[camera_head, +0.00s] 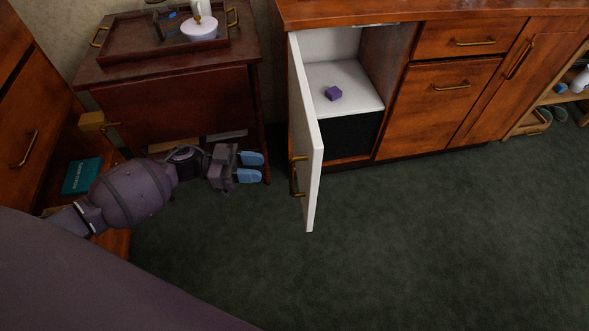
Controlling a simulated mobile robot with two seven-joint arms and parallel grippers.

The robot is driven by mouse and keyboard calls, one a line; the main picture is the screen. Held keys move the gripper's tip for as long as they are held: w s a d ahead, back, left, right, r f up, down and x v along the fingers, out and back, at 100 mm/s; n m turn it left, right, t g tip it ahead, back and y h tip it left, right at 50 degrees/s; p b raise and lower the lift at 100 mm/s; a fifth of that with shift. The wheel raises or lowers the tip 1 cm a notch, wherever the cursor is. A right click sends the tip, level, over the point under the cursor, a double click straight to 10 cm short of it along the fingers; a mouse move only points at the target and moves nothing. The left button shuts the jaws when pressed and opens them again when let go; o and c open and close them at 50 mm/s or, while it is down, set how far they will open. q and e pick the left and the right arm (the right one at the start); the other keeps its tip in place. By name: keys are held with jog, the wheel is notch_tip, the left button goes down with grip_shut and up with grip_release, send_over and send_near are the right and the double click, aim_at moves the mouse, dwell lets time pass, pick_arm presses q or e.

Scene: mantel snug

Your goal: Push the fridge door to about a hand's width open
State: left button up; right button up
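The fridge door (306,140) stands wide open, swung out toward me from the left side of the fridge compartment (343,85). Its white inner face and edge show, and a brass handle (296,177) is on its left, outer side. My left gripper (250,168) is to the left of the door, apart from it, with its two blue fingertips spread and pointing right toward the handle side. Nothing is between the fingers. My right gripper is not in the picture.
A purple cube (333,93) sits on the white fridge floor. A wooden side table (177,105) with a tray (130,44) stands behind my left arm. Wooden drawers (468,42) are right of the fridge. The green carpet (430,240) in front is clear.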

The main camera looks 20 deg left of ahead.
aim_at(306, 140)
pick_arm(q)
jog(key=x, duration=0.9)
jog(key=shift+b, duration=0.35)
grip_shut()
